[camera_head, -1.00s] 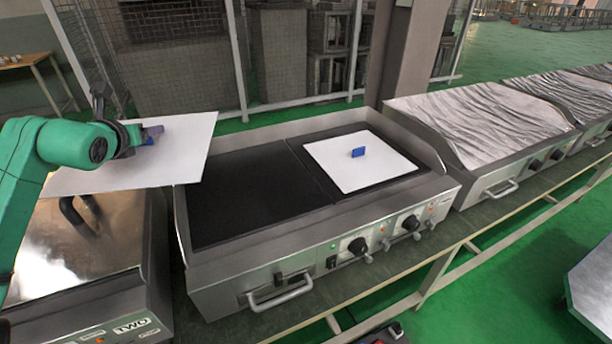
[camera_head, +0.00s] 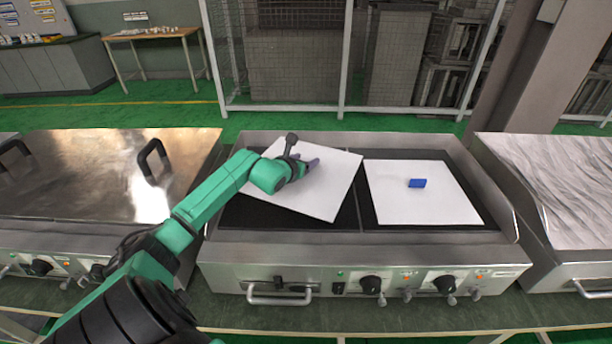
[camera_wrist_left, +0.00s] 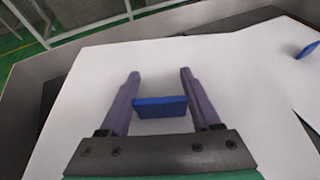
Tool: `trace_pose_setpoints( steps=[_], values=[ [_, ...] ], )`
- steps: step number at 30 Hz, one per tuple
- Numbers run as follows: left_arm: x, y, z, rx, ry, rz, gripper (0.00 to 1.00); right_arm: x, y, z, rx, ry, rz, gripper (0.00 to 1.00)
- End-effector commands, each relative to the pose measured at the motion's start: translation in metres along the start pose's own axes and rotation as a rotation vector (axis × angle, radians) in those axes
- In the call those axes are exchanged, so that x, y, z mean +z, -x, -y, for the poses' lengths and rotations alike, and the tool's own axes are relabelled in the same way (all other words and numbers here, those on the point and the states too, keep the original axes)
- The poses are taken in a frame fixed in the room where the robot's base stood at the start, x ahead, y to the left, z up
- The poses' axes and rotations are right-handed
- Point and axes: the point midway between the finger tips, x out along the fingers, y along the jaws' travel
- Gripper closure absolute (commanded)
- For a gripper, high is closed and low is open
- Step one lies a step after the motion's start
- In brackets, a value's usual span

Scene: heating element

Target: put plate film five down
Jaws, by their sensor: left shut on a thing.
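A white square plate film (camera_head: 325,195) with a blue handle (camera_wrist_left: 160,106) is over the left black half of the griddle, turned askew to it. My left gripper (camera_head: 308,165) is shut on that handle; in the left wrist view its two fingers (camera_wrist_left: 160,100) sit at the handle's ends. The plate's right corner reaches past the divider line, close to the other plate. I cannot tell whether it touches the griddle. A second white plate film (camera_head: 440,205) with a blue handle (camera_head: 417,183) lies flat on the right half. My right gripper is not in view.
The griddle has raised steel walls at the back and sides, and knobs and a handle (camera_head: 280,297) on its front (camera_head: 310,280). A steel-topped unit (camera_head: 90,175) with black handles stands left; a film-covered unit (camera_head: 560,190) stands right.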

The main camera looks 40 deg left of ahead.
Motion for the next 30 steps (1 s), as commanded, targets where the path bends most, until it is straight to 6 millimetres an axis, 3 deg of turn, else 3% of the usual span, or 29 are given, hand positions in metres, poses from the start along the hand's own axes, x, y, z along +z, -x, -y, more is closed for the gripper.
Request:
trace_pose_setpoints(
  steps=[11, 22, 23, 24, 30],
  values=[
    [-0.06, -0.025, 0.0, 0.001, 0.002, 0.001, 0.94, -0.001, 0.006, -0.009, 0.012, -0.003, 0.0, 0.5],
    [-0.067, -0.028, 0.0, 0.0, 0.001, 0.002, 0.94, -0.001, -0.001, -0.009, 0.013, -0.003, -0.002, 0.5],
    [-0.065, -0.027, 0.0, 0.0, 0.0, 0.002, 0.24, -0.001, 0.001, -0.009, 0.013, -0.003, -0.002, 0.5],
    [-0.065, -0.027, 0.0, 0.0, 0.0, 0.001, 0.09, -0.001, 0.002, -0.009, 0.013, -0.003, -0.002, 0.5],
    [-0.065, -0.027, 0.0, 0.0, 0.0, 0.001, 0.06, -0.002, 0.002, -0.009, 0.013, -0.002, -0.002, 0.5]
  ],
)
